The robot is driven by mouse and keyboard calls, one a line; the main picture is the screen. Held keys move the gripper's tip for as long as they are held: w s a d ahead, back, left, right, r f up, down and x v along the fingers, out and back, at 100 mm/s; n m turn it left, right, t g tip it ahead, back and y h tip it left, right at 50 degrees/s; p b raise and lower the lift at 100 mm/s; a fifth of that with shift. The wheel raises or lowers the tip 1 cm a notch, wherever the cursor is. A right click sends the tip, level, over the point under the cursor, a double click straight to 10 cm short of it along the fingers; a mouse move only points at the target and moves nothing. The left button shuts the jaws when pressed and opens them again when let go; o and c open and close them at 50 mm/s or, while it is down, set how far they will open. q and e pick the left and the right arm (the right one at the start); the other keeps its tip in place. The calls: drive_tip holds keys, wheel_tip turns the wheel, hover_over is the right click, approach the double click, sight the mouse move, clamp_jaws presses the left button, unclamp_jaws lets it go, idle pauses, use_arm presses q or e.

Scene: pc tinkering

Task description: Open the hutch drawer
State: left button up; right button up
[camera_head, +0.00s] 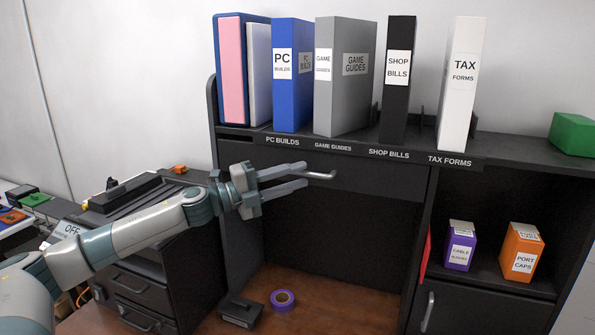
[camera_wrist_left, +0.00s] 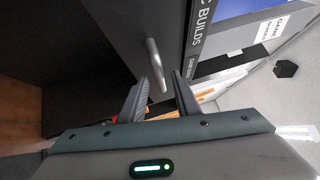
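The hutch drawer (camera_head: 370,182) is a wide dark front right under the binder shelf, and it looks flush with the hutch. Its silver bar handle (camera_head: 322,175) sticks out near the middle. My left gripper (camera_head: 308,176) reaches in from the left with its fingers pointing right along the drawer front, tips close to the handle. In the left wrist view the two fingers (camera_wrist_left: 160,88) are apart and the handle (camera_wrist_left: 155,64) lies just ahead of the gap between them. I cannot tell whether they touch it. My right gripper is not in view.
Labelled binders (camera_head: 342,80) stand on the shelf above the drawer. A purple box (camera_head: 460,250) and an orange box (camera_head: 521,256) sit in the right cubby. A tape roll (camera_head: 283,299) lies on the brown desktop (camera_head: 335,310). Open space lies below the drawer.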

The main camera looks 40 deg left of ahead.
use_arm(q)
drive_tip(key=shift+w+d, duration=0.25)
drive_tip(key=shift+w, duration=0.1)
clamp_jaws()
